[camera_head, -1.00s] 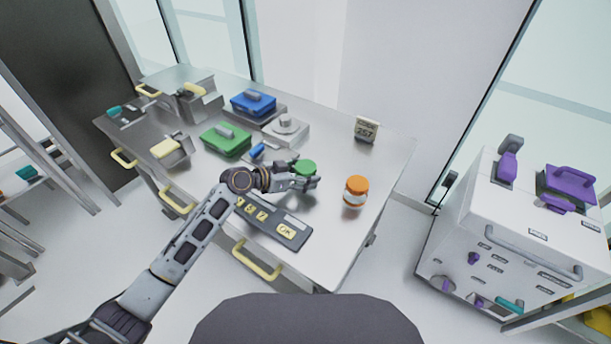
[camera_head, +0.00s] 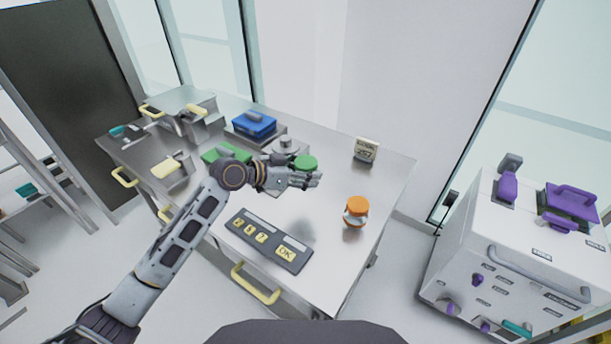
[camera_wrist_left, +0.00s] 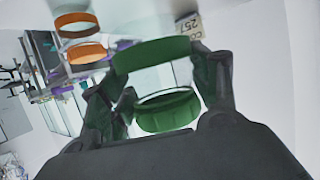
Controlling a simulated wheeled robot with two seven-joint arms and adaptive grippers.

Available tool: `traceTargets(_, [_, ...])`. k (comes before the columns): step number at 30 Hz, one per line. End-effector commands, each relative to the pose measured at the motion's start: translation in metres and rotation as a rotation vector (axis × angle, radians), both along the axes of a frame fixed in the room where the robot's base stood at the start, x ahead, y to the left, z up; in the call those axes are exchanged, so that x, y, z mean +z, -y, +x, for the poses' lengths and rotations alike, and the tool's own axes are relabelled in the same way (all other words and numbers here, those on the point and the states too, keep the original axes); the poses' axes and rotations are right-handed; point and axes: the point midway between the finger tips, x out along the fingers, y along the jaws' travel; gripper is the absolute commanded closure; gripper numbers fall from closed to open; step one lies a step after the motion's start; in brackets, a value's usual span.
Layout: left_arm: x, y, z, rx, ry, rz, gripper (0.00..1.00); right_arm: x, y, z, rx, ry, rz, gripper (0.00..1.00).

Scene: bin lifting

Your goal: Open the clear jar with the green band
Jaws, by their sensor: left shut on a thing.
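The clear jar with the green band shows its green lid (camera_head: 305,162) in the head view. My left gripper (camera_head: 302,181) is shut on the jar and holds it above the steel table, with a soft shadow below. In the left wrist view the jar shows two green rings, one higher (camera_wrist_left: 150,54) and one lower (camera_wrist_left: 167,111), with clear wall between them. The fingers (camera_wrist_left: 162,92) stand on both sides of it. The fingers hide much of the jar's body in the head view. My right gripper is not in view.
A green box (camera_head: 212,154) is partly behind my arm.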

Motion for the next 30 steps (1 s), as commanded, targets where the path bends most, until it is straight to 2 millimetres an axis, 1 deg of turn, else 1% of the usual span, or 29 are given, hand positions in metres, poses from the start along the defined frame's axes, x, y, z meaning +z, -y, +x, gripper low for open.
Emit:
traceTargets(10, [0.001,0.000,0.000,0.001,0.002,-0.001,0.68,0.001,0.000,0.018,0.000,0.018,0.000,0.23])
traceTargets(11, [0.001,0.000,0.000,0.001,0.002,-0.001,0.41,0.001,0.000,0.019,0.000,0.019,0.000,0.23])
traceTargets(14, [0.001,0.000,0.000,0.001,0.002,-0.001,0.54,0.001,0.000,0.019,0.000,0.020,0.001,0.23])
traceTargets(20, [0.001,0.000,0.000,0.001,0.002,-0.001,0.79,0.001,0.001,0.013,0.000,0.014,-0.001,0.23])
traceTargets(21, [0.001,0.000,0.000,0.001,0.002,-0.001,0.81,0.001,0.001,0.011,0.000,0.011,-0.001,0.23])
traceTargets(30, [0.001,0.000,0.000,0.005,0.003,-0.001,0.81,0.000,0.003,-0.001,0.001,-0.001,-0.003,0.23])
